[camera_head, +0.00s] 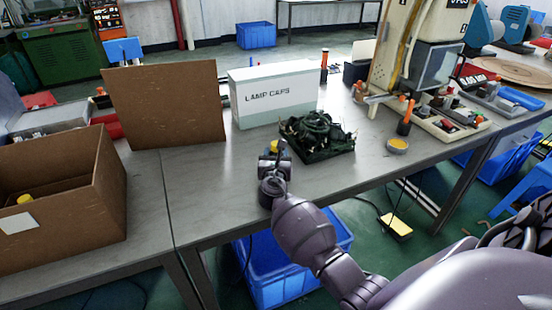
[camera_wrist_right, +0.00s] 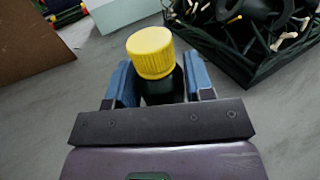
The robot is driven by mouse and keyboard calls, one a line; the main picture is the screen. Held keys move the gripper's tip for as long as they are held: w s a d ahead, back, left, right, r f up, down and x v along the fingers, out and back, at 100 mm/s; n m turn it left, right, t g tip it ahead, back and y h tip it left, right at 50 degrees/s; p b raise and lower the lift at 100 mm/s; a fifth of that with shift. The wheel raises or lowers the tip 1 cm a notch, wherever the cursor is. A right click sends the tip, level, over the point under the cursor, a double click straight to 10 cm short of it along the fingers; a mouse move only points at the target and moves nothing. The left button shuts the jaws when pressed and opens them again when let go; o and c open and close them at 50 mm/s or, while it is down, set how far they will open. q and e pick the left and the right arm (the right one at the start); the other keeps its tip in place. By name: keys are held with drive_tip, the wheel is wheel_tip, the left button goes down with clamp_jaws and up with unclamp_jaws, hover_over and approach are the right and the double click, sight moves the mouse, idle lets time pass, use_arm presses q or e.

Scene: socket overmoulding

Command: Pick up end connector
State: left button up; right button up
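A part with a ribbed yellow cap and a dark body, which I take to be the end connector (camera_wrist_right: 152,55), stands between the blue fingers of my right gripper (camera_wrist_right: 160,83). Its body reaches across the gap between the fingers; whether they press on it I cannot tell. The fingers and the frame hide its lower part. In the head view my right gripper (camera_head: 272,165) is low over the table's front part, with a bit of the yellow cap (camera_head: 274,146) just beyond it. My left gripper is not in view.
A black tray of dark cables (camera_head: 318,138) lies close by at the right. Behind it stands a white-green "LAMP CAPS" box (camera_head: 272,93). A brown board (camera_head: 165,106) stands at the left, and an open cardboard box (camera_head: 75,210) is further left. The grey table (camera_head: 195,200) is clear left of the gripper.

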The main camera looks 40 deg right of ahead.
drive_tip(key=c, duration=0.5)
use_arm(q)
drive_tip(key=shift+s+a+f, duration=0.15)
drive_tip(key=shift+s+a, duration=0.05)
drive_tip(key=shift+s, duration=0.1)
use_arm(e)
drive_tip(key=shift+r, duration=0.1)
wheel_tip(320, 180, up, 10)
drive_tip(key=p, duration=0.4)
use_arm(q)
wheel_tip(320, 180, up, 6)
drive_tip(key=p, duration=0.4)
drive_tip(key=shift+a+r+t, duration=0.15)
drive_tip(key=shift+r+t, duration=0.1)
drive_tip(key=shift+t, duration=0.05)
use_arm(e)
drive_tip(key=shift+r, duration=4.95)
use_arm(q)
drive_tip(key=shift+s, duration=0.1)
